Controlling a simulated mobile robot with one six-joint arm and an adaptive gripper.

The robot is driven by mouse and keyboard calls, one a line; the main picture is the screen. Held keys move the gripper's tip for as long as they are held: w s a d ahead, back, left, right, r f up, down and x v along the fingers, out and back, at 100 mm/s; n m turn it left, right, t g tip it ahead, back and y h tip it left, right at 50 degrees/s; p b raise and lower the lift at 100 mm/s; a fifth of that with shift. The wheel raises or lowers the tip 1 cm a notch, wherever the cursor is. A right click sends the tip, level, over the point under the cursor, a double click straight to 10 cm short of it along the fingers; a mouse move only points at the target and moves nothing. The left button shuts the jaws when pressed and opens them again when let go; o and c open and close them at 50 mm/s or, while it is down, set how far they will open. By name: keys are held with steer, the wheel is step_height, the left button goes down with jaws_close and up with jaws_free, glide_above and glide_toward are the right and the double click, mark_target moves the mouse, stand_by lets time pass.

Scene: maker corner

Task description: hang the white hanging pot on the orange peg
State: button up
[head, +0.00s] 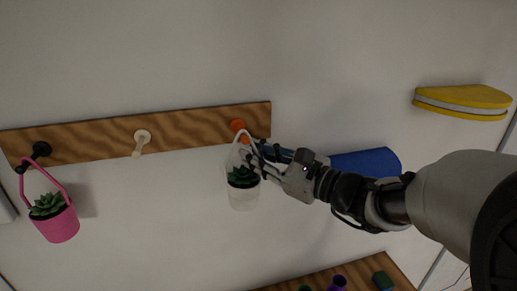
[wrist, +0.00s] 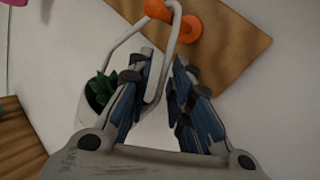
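The white hanging pot (head: 243,198) with a green succulent hangs upright below the orange peg (head: 238,125) at the right end of the wooden rail. In the wrist view its white handle (wrist: 173,42) reaches up over the orange peg (wrist: 189,28), between its round end and its base. My gripper (wrist: 166,55) has its fingers parted, with one leg of the handle running between them, close to the left finger. In the head view my gripper (head: 254,158) is at the pot's right side, just below the peg, and hides part of the handle.
The wooden rail (head: 90,139) also has a white peg (head: 141,140), empty, and a black peg (head: 41,149) with a pink pot (head: 58,226) on it. A blue object (head: 367,162) is behind my arm. A yellow wall piece (head: 463,97) is at right. A wooden shelf is below.

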steer(key=shift+o, duration=0.7)
steer(key=shift+d, duration=0.1)
steer(key=v, duration=1.2)
steer(key=s+a+f+n+g+h+b, duration=0.2)
steer(key=s+a+f+n+g+b, duration=0.25)
steer(key=s+f+b, duration=0.5)
steer(key=s+a+f+n+g+h+b, duration=0.35)
steer(key=s+f+n, duration=0.25)
steer(key=f, duration=0.7)
steer(key=s+d+f+n+t+h+b, duration=0.1)
steer(key=d+f+n+h+b, duration=0.3)
steer(key=f, duration=0.4)
steer(key=s+d+f+n+h+b, duration=0.4)
steer(key=d+f+n+b, duration=0.3)
steer(key=d+f+b, duration=0.2)
steer(key=shift+t+h, duration=0.35)
steer(key=shift+t, duration=0.05)
steer(key=shift+s+n, duration=0.15)
steer(key=shift+n, duration=0.1)
